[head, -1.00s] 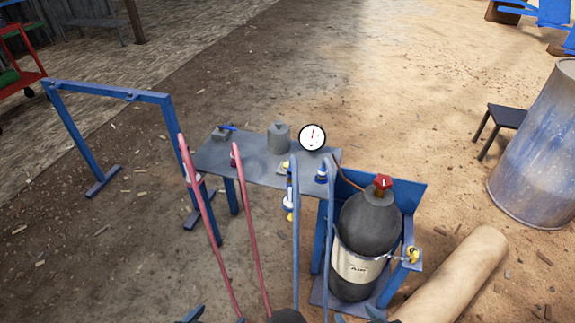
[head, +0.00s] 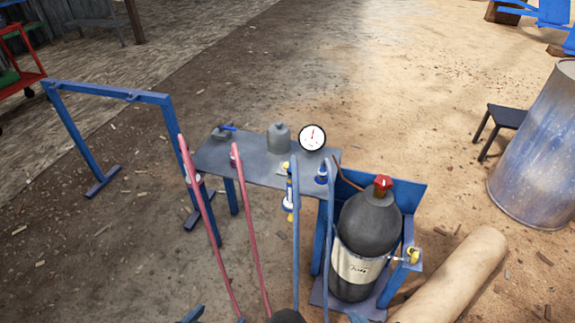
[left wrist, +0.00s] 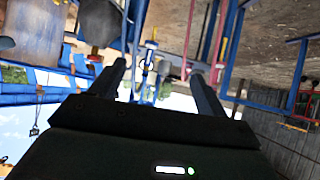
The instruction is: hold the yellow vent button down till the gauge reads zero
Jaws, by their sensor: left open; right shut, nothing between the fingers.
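The gauge (head: 312,137) has a white round face and a red needle pointing about straight up; its figures are too small to read. It stands at the right rear of a grey bench (head: 250,172). A small yellow part (head: 284,166) sits on the bench's front edge, partly behind a blue rod; I cannot tell whether it is the vent button. My left gripper (left wrist: 158,72) is open and empty in the left wrist view, away from the bench.
A dark air cylinder (head: 368,222) with a red top (head: 383,183) stands in a blue frame right of the bench. Red rods (head: 252,230) and blue rods (head: 296,250) rise before the bench. A tan roll (head: 455,275) lies at the right. A blue stand (head: 105,92) is at the left.

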